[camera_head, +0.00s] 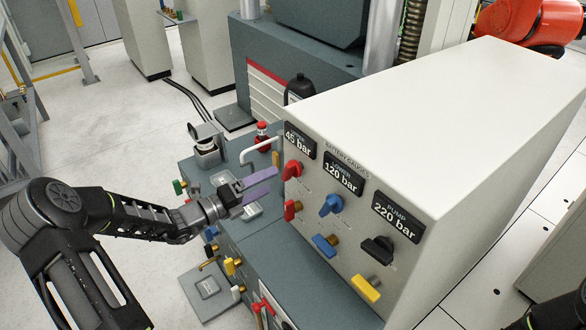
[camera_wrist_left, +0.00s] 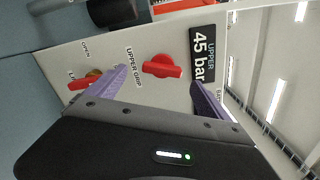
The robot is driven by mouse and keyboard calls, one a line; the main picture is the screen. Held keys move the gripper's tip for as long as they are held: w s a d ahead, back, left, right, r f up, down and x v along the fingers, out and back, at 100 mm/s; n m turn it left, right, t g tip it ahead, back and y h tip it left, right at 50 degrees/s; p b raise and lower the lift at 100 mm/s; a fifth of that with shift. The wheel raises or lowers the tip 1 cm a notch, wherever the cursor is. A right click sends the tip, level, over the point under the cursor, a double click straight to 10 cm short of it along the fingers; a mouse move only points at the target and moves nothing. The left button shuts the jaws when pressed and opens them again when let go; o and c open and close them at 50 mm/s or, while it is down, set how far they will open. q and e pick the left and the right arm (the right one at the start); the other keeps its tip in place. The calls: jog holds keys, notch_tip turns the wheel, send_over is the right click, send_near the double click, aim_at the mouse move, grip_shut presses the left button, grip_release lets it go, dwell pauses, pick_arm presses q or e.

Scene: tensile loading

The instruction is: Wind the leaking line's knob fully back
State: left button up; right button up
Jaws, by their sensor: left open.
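A white gauge box has three displays: upper (camera_head: 299,141) at 45 bar, lower (camera_head: 344,179) at 120 bar and pump (camera_head: 398,216) at 220 bar. Under them sit a red knob (camera_head: 292,170), a blue knob (camera_head: 331,205) and a black knob (camera_head: 377,250). My left gripper (camera_head: 272,180) has purple fingers, open and empty, pointing at the panel just left of the red knob. In the left wrist view the red knob (camera_wrist_left: 162,66) shows between and beyond the fingers, beside the "UPPER GRIP" label. Contact is not visible. My right gripper is out of view.
Below the knobs are red (camera_head: 292,209), blue (camera_head: 325,245) and yellow (camera_head: 366,289) lever handles. The red lever (camera_wrist_left: 78,82) is close to one finger in the left wrist view.

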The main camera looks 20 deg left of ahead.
aim_at(284, 173)
pick_arm(q)
jog(key=shift+s+r+n, duration=0.1)
jog(key=shift+r+n, duration=0.05)
jog(key=shift+n, duration=0.15)
jog(key=shift+d, duration=0.1)
jog(key=x, duration=0.7)
jog(key=shift+w+d+r, duration=0.1)
jog(key=shift+w+d, duration=0.1)
jog(key=shift+w, duration=0.1)
jog(key=c, duration=1.4)
jog(key=shift+o, duration=0.2)
